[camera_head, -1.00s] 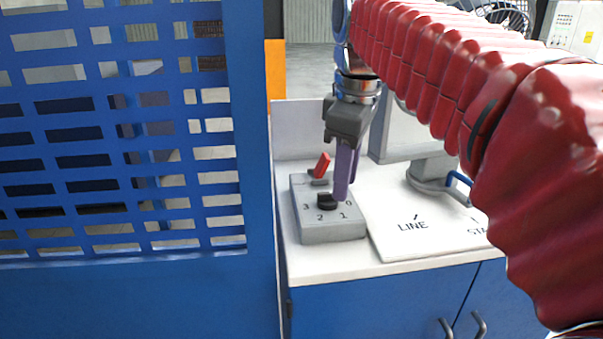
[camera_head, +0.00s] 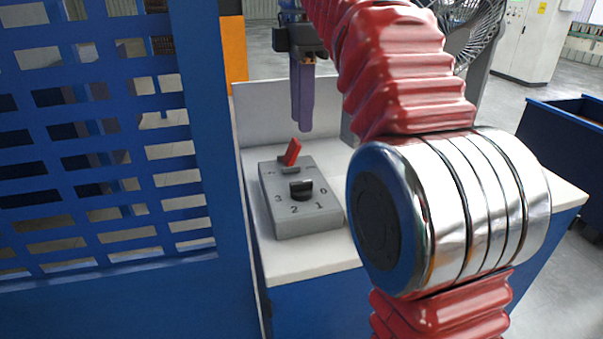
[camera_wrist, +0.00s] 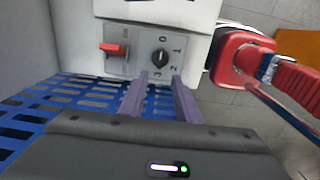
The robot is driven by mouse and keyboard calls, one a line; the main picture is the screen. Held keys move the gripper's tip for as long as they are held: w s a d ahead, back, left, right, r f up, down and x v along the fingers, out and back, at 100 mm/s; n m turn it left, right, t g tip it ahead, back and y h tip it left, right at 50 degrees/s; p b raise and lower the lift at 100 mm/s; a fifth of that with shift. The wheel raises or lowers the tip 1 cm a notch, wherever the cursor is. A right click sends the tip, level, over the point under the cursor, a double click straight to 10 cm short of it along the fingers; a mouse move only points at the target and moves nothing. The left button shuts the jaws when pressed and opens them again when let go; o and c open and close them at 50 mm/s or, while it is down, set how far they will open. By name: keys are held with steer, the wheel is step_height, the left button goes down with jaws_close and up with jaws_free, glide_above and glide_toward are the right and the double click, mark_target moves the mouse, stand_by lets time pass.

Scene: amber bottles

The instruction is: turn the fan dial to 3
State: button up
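The fan dial (camera_head: 301,189) is a black knob on a grey control box (camera_head: 300,222), with the marks 0, 1, 2 and 3 around it. It also shows in the wrist view (camera_wrist: 160,58). I cannot tell for sure which mark its pointer faces. My gripper (camera_head: 303,128) has purple fingers pointing down. It is raised above the box, clear of the dial. In the wrist view the fingers (camera_wrist: 161,76) are apart with nothing between them, below the dial in the picture. The fan (camera_head: 480,32) stands at the back, partly hidden by my arm.
A red toggle switch (camera_head: 291,152) stands on the box just behind the dial. The box rests on a white-topped blue cabinet (camera_head: 310,264). A blue slatted panel (camera_head: 100,150) rises close on the left. My arm hides the cabinet's middle. A blue bin (camera_head: 565,135) is at right.

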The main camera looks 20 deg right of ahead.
mark_target(302, 182)
steer(key=shift+f, duration=6.9)
steer(key=shift+c, duration=0.5)
jaws_close()
steer(key=shift+d, duration=0.15)
